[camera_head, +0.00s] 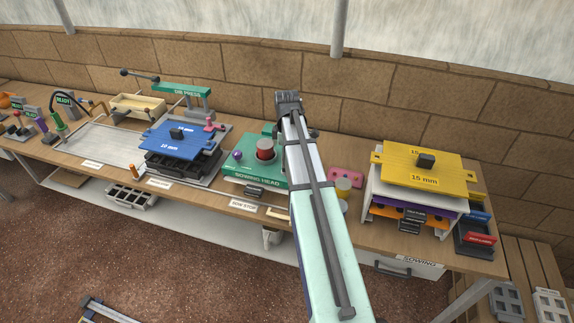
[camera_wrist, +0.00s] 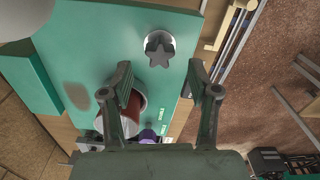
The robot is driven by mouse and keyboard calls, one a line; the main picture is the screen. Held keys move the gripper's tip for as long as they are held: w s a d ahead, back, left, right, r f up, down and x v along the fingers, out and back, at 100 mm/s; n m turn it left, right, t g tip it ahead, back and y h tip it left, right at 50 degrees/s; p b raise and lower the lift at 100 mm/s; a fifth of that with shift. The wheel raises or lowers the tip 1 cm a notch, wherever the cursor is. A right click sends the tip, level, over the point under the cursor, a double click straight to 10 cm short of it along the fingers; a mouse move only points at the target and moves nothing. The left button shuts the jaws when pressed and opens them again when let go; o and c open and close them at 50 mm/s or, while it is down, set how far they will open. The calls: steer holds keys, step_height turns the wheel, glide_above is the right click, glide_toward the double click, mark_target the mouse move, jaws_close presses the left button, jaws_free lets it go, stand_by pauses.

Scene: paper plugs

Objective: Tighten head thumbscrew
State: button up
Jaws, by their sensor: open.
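The green sowing head (camera_head: 240,170) sits on the bench in the head view, and its green plate fills much of the wrist view (camera_wrist: 90,45). A grey star-shaped knob (camera_wrist: 158,48) on a pale round base stands at this plate; it looks like the thumbscrew. My gripper (camera_wrist: 159,66) is open and empty, its two fingers spread left and right. The knob appears centred between the fingertips, just beyond them in the picture; the height gap is unclear. A purple knob (camera_head: 238,155) is on the head's left side. My arm hides the head's right side in the head view.
A red-topped cylinder (camera_head: 265,148) rises from the sowing head and shows beside my left finger (camera_wrist: 130,105). A pink block (camera_head: 346,177) lies right of my arm. The blue-plated press (camera_head: 180,143) stands left, and the yellow-plated stack (camera_head: 430,162) right.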

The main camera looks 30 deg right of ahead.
steer(key=shift+f, duration=0.1)
stand_by(0.3)
steer(key=shift+f+b, duration=0.7)
steer(key=shift+f, duration=1.2)
steer(key=c, duration=1.1)
